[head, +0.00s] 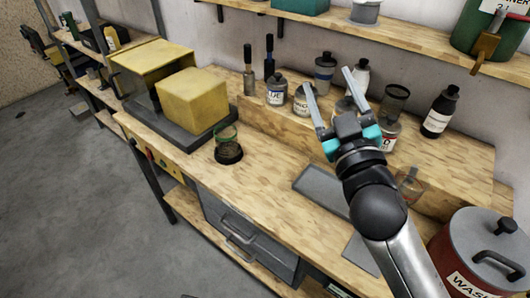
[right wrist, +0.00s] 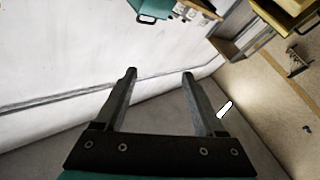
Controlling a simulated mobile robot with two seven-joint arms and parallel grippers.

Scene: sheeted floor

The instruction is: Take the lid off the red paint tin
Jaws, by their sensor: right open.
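My right gripper (head: 328,80) is open and empty, raised in front of the bottles on the bench's back ledge. Its two parted fingers also show in the right wrist view (right wrist: 159,72), with nothing between them. No red paint tin can be made out for certain. A large red container (head: 440,254) at the lower right has a grey lid (head: 485,240) with a black handle, and its label begins "WAS". A small container with red lettering (head: 389,142) on the ledge is partly hidden behind my right gripper. My left gripper is not in view.
Several bottles, including a dark one (head: 440,112), line the ledge (head: 455,150). A yellow block (head: 192,100) and a green-rimmed jar (head: 228,150) are at left. A shelf (head: 400,35) runs above.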

